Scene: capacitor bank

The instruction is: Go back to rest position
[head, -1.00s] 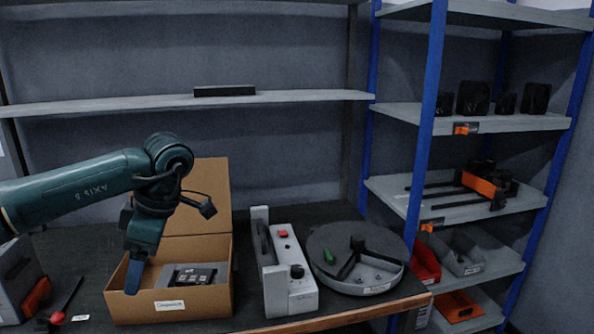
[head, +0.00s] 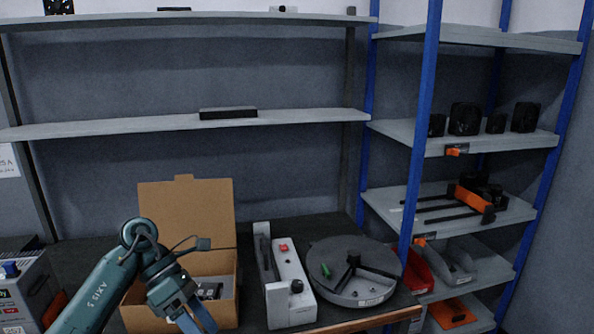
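My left gripper (head: 190,316) is at the bottom of the head view, in front of the open cardboard box (head: 186,208). Its two blue fingers point down and look spread apart, with nothing seen between them. The arm and gripper cover part of the box's front and inside. A dark and grey item (head: 208,290) lies in the box, partly hidden. My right gripper is not in view.
A grey device (head: 288,285) with a red button and a round grey tray (head: 352,293) stand right of the box. Another device (head: 22,290) is at the left edge. Shelves (head: 150,126) rise behind, and a blue-post rack (head: 425,130) stands right.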

